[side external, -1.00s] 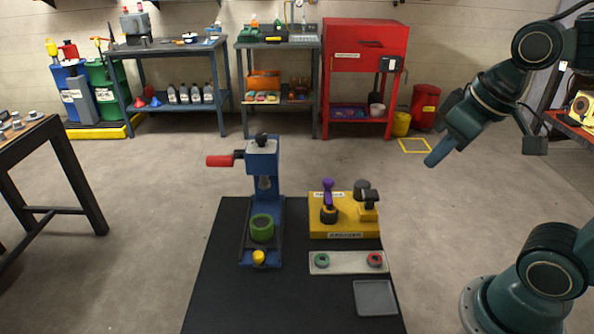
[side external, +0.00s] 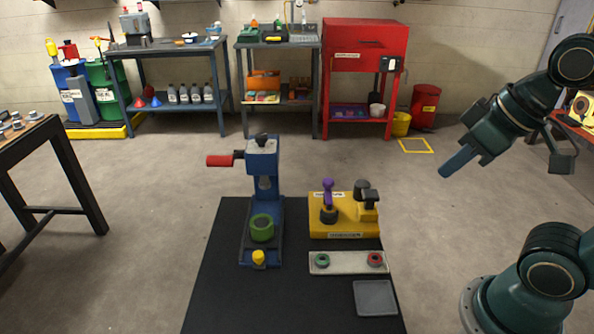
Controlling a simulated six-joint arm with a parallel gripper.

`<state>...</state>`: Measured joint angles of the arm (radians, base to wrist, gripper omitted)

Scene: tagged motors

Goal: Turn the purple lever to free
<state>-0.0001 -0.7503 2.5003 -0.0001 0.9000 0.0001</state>
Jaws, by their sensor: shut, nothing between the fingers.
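The purple lever (side external: 328,192) stands upright on a dark round base at the left of a yellow block (side external: 343,228). The block carries white labels at its top and front, too small to read. A dark knob or clamp (side external: 367,195) sits on its right part. My gripper (side external: 444,174) is shut and empty, up in the air to the right of the block, pointing down and left, well apart from the lever.
A blue press (side external: 263,165) with a red handle and a green ring (side external: 262,228) stands left of the yellow block. A pale tray (side external: 347,268) with a green and a red ring lies in front, and a grey tray (side external: 374,298) nearer. The black mat (side external: 215,290) is clear at front left.

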